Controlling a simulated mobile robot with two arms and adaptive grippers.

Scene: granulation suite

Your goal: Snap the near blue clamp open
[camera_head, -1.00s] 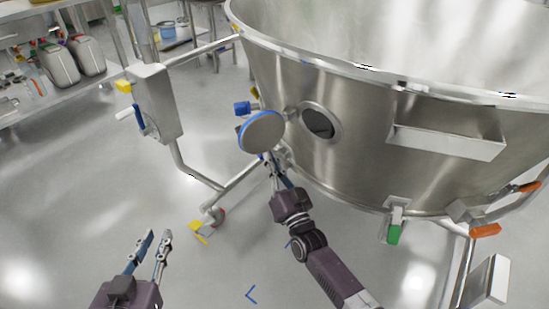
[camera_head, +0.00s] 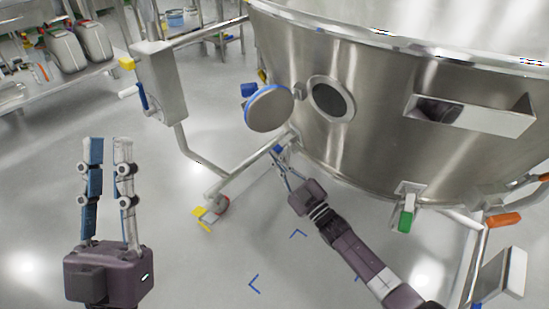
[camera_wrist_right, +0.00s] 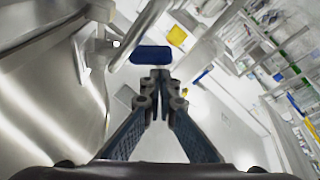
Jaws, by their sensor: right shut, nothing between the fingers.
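A blue clamp block (camera_head: 248,89) shows left of the open round port on the steel vessel (camera_head: 370,130), partly behind a grey disc (camera_head: 269,110) with a blue rim. My right gripper (camera_head: 279,151) is below the disc, apart from it, with its fingers together and empty. In the right wrist view a blue bar (camera_wrist_right: 151,54) lies just beyond the tips of my right gripper (camera_wrist_right: 160,76); I cannot tell whether they touch, nor whether it is the same block. My left gripper (camera_head: 108,142) is open and empty, raised at the left.
A steel frame leg with a yellow caster pedal (camera_head: 203,217) stands below the vessel. A green clamp (camera_head: 406,221) and an orange handle (camera_head: 504,220) are on the right. A grey box (camera_head: 160,80) is on the frame. Bare floor lies between my arms.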

